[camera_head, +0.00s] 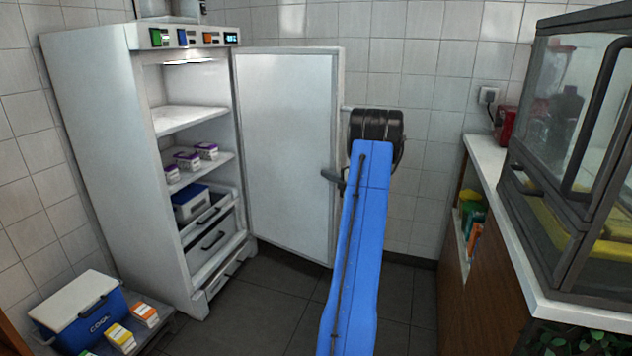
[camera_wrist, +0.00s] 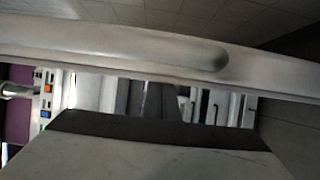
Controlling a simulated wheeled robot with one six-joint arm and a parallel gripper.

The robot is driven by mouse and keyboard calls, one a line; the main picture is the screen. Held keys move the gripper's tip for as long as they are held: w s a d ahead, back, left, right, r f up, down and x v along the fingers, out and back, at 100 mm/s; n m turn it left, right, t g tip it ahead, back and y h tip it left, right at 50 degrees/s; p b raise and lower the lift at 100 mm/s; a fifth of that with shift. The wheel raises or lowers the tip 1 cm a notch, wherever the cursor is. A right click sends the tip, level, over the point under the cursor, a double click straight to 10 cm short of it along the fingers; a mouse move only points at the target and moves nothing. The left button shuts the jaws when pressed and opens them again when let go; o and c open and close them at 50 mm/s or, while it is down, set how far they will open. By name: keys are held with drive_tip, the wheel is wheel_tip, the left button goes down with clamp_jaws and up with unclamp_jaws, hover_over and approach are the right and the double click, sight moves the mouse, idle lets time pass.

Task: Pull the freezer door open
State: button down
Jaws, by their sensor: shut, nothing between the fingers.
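The white freezer (camera_head: 125,150) stands at the left in the head view. Its door (camera_head: 285,150) is swung wide open to the right, showing the shelves and drawers inside. My blue arm reaches up to the door's free edge.
A counter (camera_head: 490,165) with a glass display case (camera_head: 580,120) stands at the right. A blue cooler (camera_head: 85,315) and several small boxes stand on a low platform at the lower left. The dark floor (camera_head: 275,305) before the freezer is clear.

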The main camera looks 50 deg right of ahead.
drive_tip(key=w+d, duration=0.1)
drive_tip(key=d, duration=0.7)
drive_tip(key=w+d+y, duration=0.1)
drive_tip(key=w+d, duration=0.1)
drive_tip(key=d, duration=0.7)
drive_tip(key=shift+w+d+n, duration=0.3)
drive_tip(key=shift+n, duration=0.1)
